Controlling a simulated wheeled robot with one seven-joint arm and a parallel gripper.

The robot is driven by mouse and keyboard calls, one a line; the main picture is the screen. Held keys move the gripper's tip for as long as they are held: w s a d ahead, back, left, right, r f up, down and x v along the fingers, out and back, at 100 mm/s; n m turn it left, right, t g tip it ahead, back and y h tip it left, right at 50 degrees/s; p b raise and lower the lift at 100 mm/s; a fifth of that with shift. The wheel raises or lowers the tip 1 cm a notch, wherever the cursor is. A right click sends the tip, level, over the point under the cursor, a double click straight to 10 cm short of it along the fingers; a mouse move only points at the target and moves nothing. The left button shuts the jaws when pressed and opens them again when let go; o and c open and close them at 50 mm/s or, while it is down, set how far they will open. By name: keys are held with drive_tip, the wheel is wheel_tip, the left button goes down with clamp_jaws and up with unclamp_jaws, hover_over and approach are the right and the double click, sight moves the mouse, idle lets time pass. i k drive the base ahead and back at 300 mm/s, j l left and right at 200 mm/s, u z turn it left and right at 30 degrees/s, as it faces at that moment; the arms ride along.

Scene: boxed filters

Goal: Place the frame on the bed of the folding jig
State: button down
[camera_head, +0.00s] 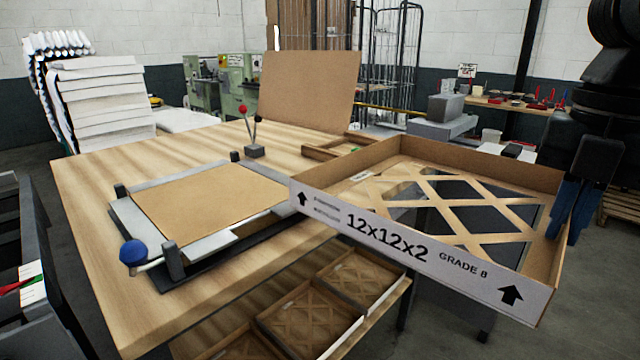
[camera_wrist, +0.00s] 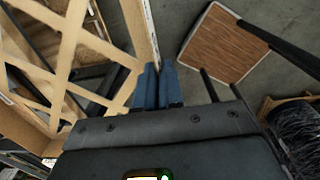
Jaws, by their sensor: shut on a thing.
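The frame (camera_head: 395,248) is a cardboard box frame with a diagonal lattice and a white front label reading "12x12x2 GRADE 8". It is at the right of the head view, over and beyond the table's right side. My gripper (camera_head: 567,232) is shut on its right wall, with blue fingers on either side of it. The wrist view shows the fingers (camera_wrist: 159,68) at the wall and the lattice (camera_wrist: 62,60) to their left. The folding jig (camera_head: 125,215) lies on the table to the left, its flat tan bed (camera_head: 205,200) bare.
The jig has a blue knob (camera_head: 132,253) at its front left corner and dark corner posts. A small lever box (camera_head: 254,150) and an upright cardboard sheet (camera_head: 310,95) stand behind it. Several similar frames (camera_head: 310,318) lie on a lower shelf. The wooden table (camera_head: 85,190) has bare room around the jig.

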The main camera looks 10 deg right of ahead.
sight(213, 194)
drive_tip(key=i+j, duration=1.15)
drive_tip(key=j, duration=0.1)
